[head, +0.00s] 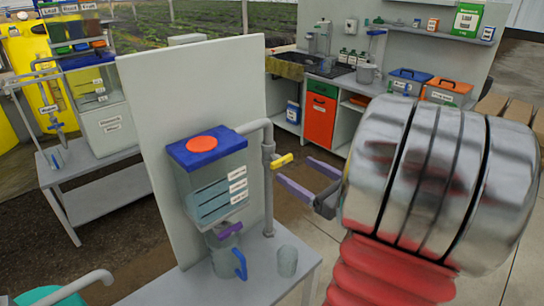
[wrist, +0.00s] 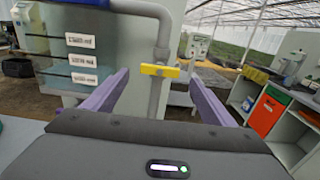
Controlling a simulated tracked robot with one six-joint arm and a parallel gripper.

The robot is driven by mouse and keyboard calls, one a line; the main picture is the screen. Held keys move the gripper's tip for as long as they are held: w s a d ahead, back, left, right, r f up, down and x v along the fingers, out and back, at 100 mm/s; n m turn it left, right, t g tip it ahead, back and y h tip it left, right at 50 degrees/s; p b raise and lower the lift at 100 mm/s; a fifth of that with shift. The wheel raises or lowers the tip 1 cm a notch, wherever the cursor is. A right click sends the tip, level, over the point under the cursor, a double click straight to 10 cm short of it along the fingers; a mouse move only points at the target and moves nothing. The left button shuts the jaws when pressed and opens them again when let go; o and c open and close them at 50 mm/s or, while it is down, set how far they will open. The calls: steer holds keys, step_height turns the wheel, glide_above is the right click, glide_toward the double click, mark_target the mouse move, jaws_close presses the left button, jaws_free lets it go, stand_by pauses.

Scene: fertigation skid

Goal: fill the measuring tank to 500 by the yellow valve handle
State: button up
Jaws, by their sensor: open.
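The measuring tank (head: 209,176) is a clear box with a blue lid, an orange disc on top and dark level lines with white labels; it also shows in the wrist view (wrist: 30,62). The label figures and the liquid level are hard to read. The yellow valve handle (head: 283,161) sits on the grey pipe right of the tank. In the wrist view, the handle (wrist: 160,71) lies crosswise over the upright pipe. My gripper (head: 303,174) is open, its purple fingers pointing at the handle. In the wrist view, the handle appears between the fingertips (wrist: 160,76), with no contact visible.
A purple handle (head: 230,231) is under the tank, above a jug with a blue handle (head: 240,264). A clear cup (head: 287,260) stands to its right. A tall grey panel (head: 190,95) rises behind the tank. Another bench with a red door (head: 320,120) stands at the back.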

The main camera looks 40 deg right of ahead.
mark_target(275, 157)
steer(key=w, duration=1.1)
steer(key=shift+w+a, duration=0.15)
steer(key=c, duration=1.1)
